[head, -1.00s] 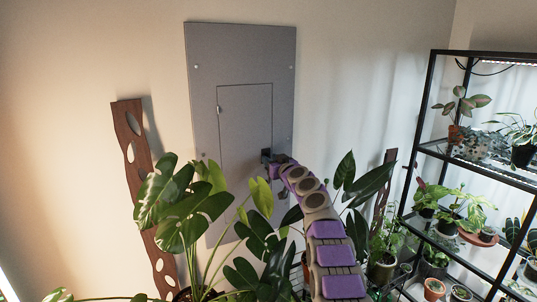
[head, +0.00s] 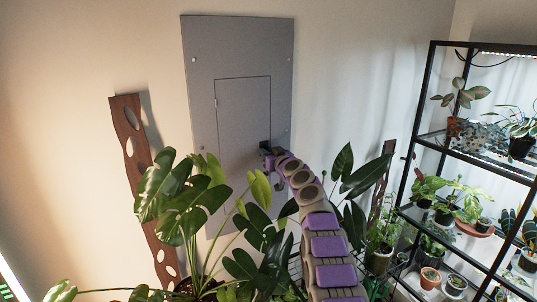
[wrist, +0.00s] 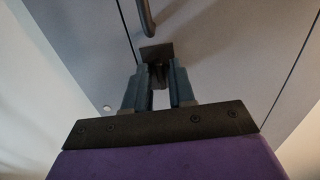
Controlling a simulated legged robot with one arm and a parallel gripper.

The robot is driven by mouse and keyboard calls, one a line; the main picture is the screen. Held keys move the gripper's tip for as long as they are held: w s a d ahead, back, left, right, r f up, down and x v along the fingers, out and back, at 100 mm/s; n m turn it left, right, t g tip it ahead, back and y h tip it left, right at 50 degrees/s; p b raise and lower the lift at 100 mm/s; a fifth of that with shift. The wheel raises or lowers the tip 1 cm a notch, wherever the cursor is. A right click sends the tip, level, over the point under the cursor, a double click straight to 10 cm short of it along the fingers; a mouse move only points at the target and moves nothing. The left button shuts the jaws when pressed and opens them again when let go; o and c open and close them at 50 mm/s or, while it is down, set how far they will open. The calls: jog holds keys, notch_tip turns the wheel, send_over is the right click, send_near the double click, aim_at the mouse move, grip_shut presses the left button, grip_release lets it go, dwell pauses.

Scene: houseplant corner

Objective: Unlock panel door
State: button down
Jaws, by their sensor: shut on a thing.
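The grey panel (head: 203,60) is on the wall, and its inset door (head: 242,110) lies flush in its frame. My gripper (head: 266,152) is at the door's right edge, low on it. In the wrist view my gripper (wrist: 159,82) has both fingers closed around a dark lock piece with a square plate (wrist: 157,52). The part between the fingers is mostly hidden. A dark curved handle (wrist: 147,17) shows just beyond the plate. I cannot tell which way the lock is turned.
A large monstera (head: 185,190) stands in front of the panel's lower part, with leaves beside my arm. A brown wooden board (head: 135,150) is on the wall at left. A black shelf rack (head: 421,125) with potted plants stands at right.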

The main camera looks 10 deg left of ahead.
jog(key=shift+r, duration=0.1)
jog(key=shift+m, duration=0.4)
jog(key=shift+d+r+m+p, duration=0.1)
jog(key=shift+m+p, duration=0.05)
jog(key=shift+m, duration=4.1)
jog(key=shift+r+m+p, duration=0.1)
jog(key=shift+m+p, duration=0.05)
jog(key=shift+m, duration=4.1)
jog(key=shift+f, duration=0.1)
